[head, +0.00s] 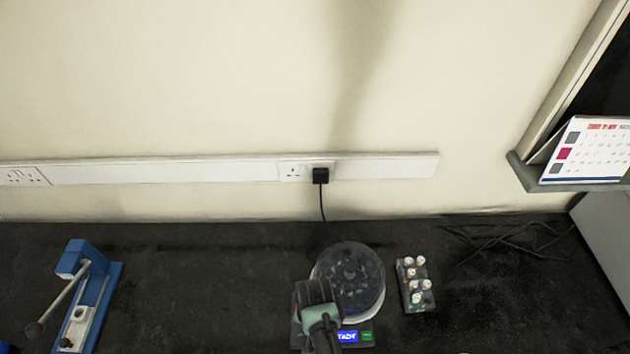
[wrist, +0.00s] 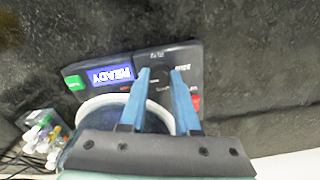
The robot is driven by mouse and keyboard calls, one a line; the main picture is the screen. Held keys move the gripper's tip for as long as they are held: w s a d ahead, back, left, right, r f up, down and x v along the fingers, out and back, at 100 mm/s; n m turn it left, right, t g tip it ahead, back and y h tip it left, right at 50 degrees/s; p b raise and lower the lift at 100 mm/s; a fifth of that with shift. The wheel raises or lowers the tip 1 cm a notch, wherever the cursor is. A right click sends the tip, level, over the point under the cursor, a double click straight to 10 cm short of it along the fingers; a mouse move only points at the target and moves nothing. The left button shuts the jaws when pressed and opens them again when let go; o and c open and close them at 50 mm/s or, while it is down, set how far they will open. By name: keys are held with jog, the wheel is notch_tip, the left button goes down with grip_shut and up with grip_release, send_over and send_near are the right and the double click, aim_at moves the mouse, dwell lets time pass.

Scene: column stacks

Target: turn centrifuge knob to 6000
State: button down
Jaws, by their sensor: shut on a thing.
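The centrifuge (head: 350,270) stands on the dark bench with its round transparent lid down. Its front panel also shows in the wrist view, with a lit blue display (wrist: 112,75) reading READY, a green button (wrist: 75,82) and a partly hidden red button (wrist: 196,101). The black knob (wrist: 160,75) sits on the panel between my two blue fingers. My gripper (wrist: 161,71) is shut on the knob. In the head view my gripper (head: 321,322) covers the left part of the panel and hides the knob. The knob's pointer and dial figures cannot be read.
A rack of capped tubes (head: 415,285) stands close to the right of the centrifuge. A blue lever device (head: 92,295) is at the left. Loose black cables (head: 515,240) lie at the back right. Bench between the lever device and centrifuge is clear.

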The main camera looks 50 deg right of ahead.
dwell(0.3)
jog(key=c, duration=0.6)
grip_release()
notch_tip(320, 180, up, 13)
jog(key=shift+r, duration=0.1)
dwell(0.4)
